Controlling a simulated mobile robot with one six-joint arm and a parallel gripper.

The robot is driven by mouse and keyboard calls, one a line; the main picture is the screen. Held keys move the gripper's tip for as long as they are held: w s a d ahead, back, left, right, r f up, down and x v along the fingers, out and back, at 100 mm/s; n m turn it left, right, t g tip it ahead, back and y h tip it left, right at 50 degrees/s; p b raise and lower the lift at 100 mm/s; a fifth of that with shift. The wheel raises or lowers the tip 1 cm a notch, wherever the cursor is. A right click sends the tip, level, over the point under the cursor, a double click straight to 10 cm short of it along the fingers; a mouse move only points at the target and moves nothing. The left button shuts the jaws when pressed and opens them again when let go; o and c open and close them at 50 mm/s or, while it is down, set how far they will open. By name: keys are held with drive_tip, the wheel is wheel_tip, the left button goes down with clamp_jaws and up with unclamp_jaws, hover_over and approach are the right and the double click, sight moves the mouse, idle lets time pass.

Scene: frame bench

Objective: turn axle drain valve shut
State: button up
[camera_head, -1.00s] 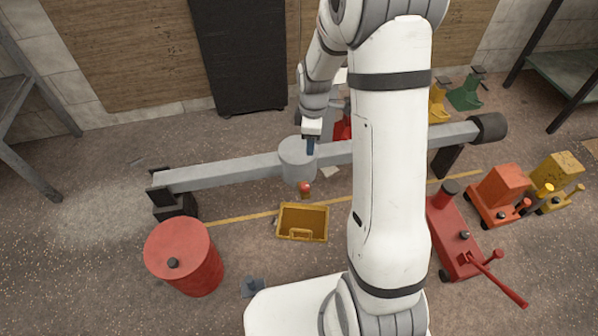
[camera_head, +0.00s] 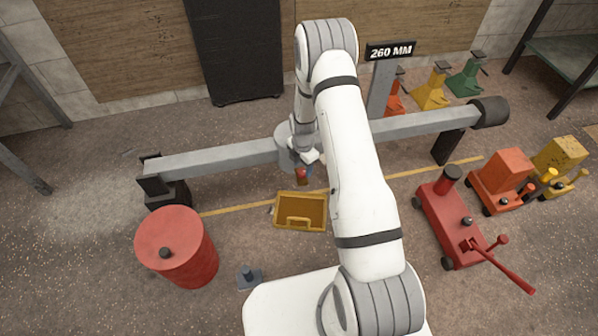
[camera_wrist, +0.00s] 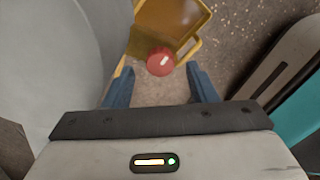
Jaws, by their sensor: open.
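The axle (camera_head: 225,156) is a long grey beam with a round housing in the middle. The drain valve's red knob (camera_head: 301,175) shows at the front of that housing, above the yellow tray. In the wrist view the red knob (camera_wrist: 160,62) has a white mark on it and lies just beyond the fingertips, between their lines. My gripper (camera_wrist: 161,82) is open, with a blue finger on each side and nothing between them. In the head view my arm covers most of the gripper beside the knob. The valve's body under the knob is hidden.
A yellow tray (camera_head: 289,222) sits on the floor below the knob; its edge (camera_wrist: 188,55) also shows in the wrist view. A red drum (camera_head: 190,262) stands left and a red jack (camera_head: 452,225) right. A sign post (camera_head: 380,88) rises behind the axle.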

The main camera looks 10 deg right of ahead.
drive_tip(key=shift+f, duration=1.15)
